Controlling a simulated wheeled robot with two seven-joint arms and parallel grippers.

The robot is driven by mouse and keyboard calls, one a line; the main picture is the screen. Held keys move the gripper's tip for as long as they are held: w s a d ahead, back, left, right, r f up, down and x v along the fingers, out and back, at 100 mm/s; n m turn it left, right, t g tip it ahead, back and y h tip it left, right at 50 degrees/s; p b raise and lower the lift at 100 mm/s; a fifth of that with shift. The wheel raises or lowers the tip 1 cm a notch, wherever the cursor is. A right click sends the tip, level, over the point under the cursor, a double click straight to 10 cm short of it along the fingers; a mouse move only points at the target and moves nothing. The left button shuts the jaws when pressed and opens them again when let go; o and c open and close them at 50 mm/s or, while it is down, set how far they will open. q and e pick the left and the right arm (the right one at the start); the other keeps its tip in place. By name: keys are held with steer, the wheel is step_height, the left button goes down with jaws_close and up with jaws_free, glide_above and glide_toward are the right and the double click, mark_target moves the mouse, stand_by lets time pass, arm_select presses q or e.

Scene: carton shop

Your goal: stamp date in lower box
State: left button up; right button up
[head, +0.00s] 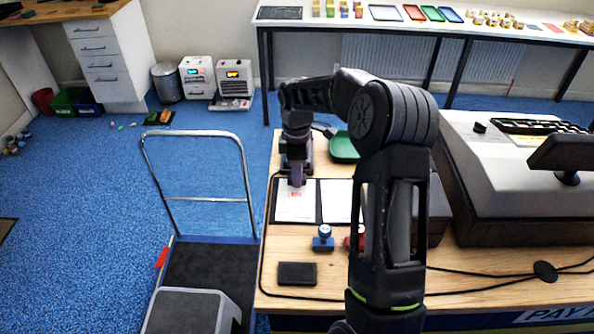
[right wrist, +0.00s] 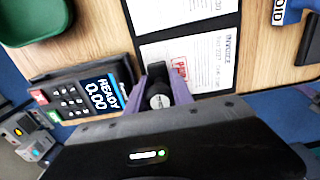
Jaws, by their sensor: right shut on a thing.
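A white invoice sheet (head: 294,208) lies on a black folder on the counter, with a red mark on it. It also shows in the right wrist view (right wrist: 205,52), with the red print beside the stamp. My right gripper (head: 297,180) is over the sheet's upper part, shut on a dark stamp with a round grey end (right wrist: 158,98). The stamp's printing face is hidden, and I cannot tell whether it touches the paper. I cannot make out a lower box. My left gripper is not in view.
A second sheet (head: 337,201) lies to the right. A blue stamp (head: 323,239), a partly hidden red stamp (head: 361,238) and a black pad (head: 297,273) are nearer. A card terminal (right wrist: 80,97) and green tray (head: 342,148) lie beyond. A register (head: 505,170) stands right.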

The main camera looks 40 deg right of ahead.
steer(key=shift+f+b, duration=0.4)
steer(key=shift+f, duration=0.2)
stand_by(2.1)
steer(key=shift+r+p, duration=0.95)
steer(key=shift+r, duration=2.6)
steer(key=shift+a, duration=0.1)
